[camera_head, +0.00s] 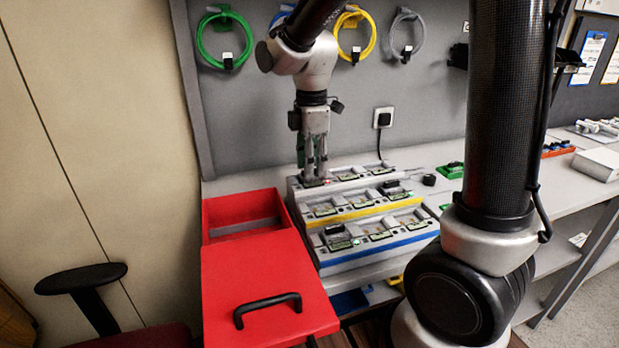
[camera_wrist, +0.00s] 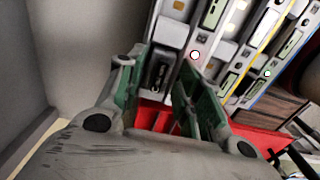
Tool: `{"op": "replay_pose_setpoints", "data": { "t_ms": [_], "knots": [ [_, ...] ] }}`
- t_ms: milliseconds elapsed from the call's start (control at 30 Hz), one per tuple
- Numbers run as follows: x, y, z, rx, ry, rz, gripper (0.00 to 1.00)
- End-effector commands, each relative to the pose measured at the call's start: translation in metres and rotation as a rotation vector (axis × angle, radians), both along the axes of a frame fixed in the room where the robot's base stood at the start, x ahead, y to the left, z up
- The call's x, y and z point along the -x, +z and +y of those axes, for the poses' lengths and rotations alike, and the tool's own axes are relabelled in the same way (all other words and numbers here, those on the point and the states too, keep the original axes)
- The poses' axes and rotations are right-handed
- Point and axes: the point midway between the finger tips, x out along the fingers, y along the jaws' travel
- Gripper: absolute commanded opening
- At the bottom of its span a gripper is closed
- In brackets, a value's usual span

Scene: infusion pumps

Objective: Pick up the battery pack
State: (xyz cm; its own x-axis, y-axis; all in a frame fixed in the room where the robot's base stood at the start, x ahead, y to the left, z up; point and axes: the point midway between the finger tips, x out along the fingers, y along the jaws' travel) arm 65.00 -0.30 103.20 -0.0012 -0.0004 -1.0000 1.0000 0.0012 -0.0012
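A black battery pack (camera_wrist: 160,73) sits in a slot at the end of the charging rack (camera_head: 367,253), between my fingers in the wrist view. My gripper (camera_head: 312,173) points down over the left slot of the rack's back row. In the wrist view my gripper (camera_wrist: 164,68) has its green-lined fingers apart, one on each side of the pack. I cannot tell whether they touch it. In the head view the gripper mostly hides this pack. A red light shows beside its slot in the wrist view.
Other dark packs sit in the middle row (camera_head: 393,189) and front row (camera_head: 336,239). A red bin (camera_head: 262,285) with a partly open top stands left of the rack. Coiled cables (camera_head: 224,40) hang on the grey back wall. A green tray (camera_head: 451,171) lies to the right.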

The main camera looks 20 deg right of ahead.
Motion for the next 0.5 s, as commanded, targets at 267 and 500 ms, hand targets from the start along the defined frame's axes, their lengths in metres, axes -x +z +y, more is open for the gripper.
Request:
{"op": "replay_pose_setpoints", "data": {
  "t_ms": [267, 500],
  "knots": [
    [-0.0002, -0.006, 0.0, 0.0, -0.001, -0.001, 0.36],
    [-0.0002, -0.0059, 0.0, 0.0, -0.001, -0.001, 0.0]
  ]
}}
